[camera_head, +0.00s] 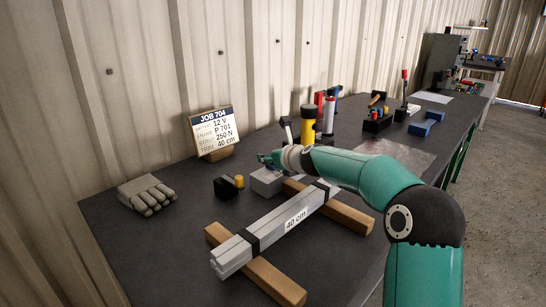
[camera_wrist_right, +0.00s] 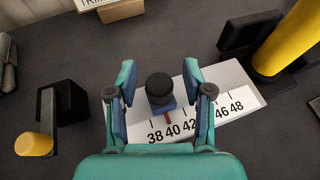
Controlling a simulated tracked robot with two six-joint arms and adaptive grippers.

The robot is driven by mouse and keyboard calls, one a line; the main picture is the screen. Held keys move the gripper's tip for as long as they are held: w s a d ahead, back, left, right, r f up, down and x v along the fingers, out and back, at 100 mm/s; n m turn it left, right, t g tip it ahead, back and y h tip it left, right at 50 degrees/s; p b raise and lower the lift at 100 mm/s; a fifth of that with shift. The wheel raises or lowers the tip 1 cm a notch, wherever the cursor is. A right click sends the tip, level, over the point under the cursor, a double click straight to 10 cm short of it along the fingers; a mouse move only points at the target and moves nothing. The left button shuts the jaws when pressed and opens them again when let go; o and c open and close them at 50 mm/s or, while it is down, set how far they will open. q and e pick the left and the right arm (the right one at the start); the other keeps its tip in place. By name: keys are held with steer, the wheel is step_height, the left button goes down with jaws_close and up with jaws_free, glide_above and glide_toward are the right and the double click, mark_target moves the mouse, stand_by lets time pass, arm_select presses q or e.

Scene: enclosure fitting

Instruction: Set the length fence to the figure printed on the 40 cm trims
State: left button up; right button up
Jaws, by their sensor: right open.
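The bundle of pale trims (camera_head: 270,232) lies across two wooden bars, with a label (camera_head: 295,220) reading "40 cm". The length fence is a light grey block (camera_head: 267,181) beyond them; the wrist view shows its white scale (camera_wrist_right: 205,119), with 38 to 48 readable and 44 hidden. Its slider has a black knob (camera_wrist_right: 160,88), a blue base and a red pointer (camera_wrist_right: 168,117). The pointer lies above the 40, about at its mark; exact alignment is hard to tell. My right gripper (camera_wrist_right: 160,78) is open, fingers either side of the knob, apart from it. My left gripper is not in view.
A job card (camera_head: 214,133) reading "TRIM 40 cm" stands behind. A black block with a yellow knob (camera_head: 229,185) is left of the fence, and a yellow cylinder (camera_head: 308,125) stands close behind it. A grey glove (camera_head: 147,195) lies far left.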

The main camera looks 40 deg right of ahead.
steer(key=v, duration=1.2)
steer(key=shift+f, duration=0.15)
